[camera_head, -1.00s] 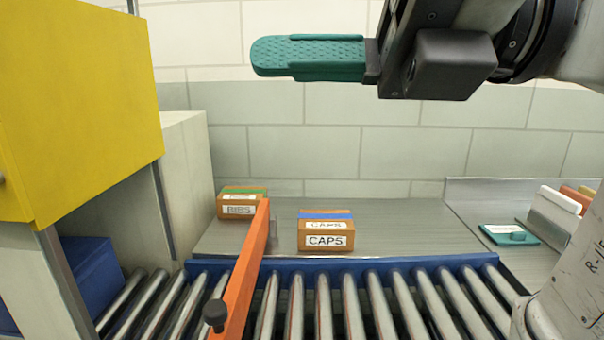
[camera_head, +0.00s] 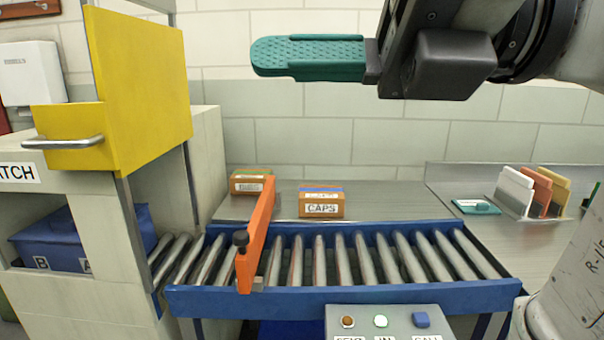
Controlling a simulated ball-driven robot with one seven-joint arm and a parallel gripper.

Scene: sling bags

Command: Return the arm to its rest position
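My gripper (camera_head: 310,58) is at the top of the view, raised well above the roller conveyor (camera_head: 340,294) and pointing left. Its teal textured fingers are seen from the side, lying over one another, so the gap between them cannot be made out. No object shows in it. My arm runs off the upper right edge.
An orange bar (camera_head: 258,235) crosses the conveyor. Boxes marked CAPS (camera_head: 321,208) and another box (camera_head: 250,185) stand behind it. At left are a yellow hatch (camera_head: 145,90) and a blue bag (camera_head: 60,245). A button panel (camera_head: 385,320) is in front. Upright panels (camera_head: 540,190) stand right.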

